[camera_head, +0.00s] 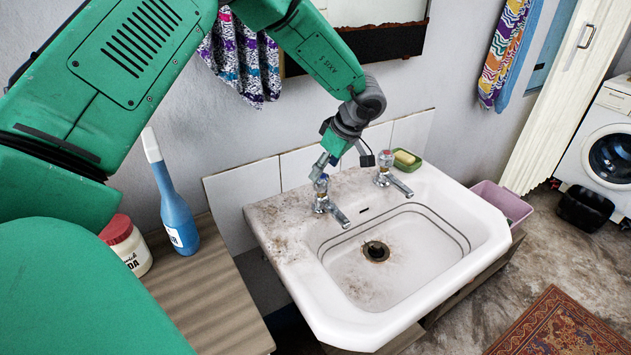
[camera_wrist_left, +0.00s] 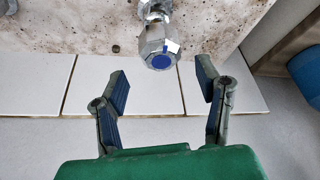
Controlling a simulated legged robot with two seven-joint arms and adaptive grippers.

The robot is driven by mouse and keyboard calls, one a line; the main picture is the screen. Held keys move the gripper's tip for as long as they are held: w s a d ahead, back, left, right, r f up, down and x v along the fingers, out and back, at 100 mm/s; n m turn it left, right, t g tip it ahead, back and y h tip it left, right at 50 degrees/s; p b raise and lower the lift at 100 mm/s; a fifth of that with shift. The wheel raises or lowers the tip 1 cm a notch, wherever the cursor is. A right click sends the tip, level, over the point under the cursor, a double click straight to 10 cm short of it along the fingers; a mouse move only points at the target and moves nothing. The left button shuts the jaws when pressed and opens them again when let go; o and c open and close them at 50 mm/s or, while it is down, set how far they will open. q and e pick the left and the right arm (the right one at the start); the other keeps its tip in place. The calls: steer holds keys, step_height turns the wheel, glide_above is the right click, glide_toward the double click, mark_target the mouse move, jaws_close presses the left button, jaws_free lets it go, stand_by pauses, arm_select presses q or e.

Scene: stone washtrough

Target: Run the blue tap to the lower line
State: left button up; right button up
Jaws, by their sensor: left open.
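The blue tap (camera_head: 322,190) is the left chrome tap on the back ledge of the white sink (camera_head: 480,222). Its blue-marked head (camera_wrist_left: 160,58) also shows in the left wrist view. My left gripper (camera_head: 322,164) is just at the tap's head; its open fingers (camera_wrist_left: 162,88) stand on either side, short of the head, with nothing between them. Lines run around the inner basin wall, the lower line (camera_head: 345,240) among them. I see no water in the basin. The dark drain (camera_head: 376,251) lies at its bottom. My right gripper is not in view.
A second chrome tap (camera_head: 390,175) and a green soap dish (camera_head: 408,161) stand to the right on the ledge. A blue bottle (camera_head: 177,215) and a white jar (camera_head: 128,248) stand on the wooden counter (camera_head: 215,300) at left. White tiles (camera_head: 245,195) back the sink.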

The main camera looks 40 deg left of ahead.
mark_target(328, 180)
arm_select(q)
steer(key=f, duration=0.1)
steer(key=d+f, duration=0.1)
steer(key=shift+s+d+f, duration=0.1)
steer(key=shift+d+f, duration=0.15)
steer(key=shift+f, duration=0.05)
steer(key=shift+a+f, duration=0.15)
steer(key=shift+f, duration=0.1)
steer(key=a, duration=0.1)
steer(key=a+f, duration=0.1)
steer(key=a, duration=0.1)
steer(key=shift+a+f, duration=0.25)
steer(key=shift+f, duration=0.05)
steer(key=c, duration=0.6)
steer(key=shift+d+r, duration=0.1)
steer(key=shift+d, duration=0.15)
steer(key=c, duration=0.6)
steer(key=shift+d+r, duration=0.15)
steer(key=shift+d, duration=0.45)
steer(key=shift+o, duration=0.2)
steer(key=shift+d+r, duration=0.2)
steer(key=shift+d, duration=0.15)
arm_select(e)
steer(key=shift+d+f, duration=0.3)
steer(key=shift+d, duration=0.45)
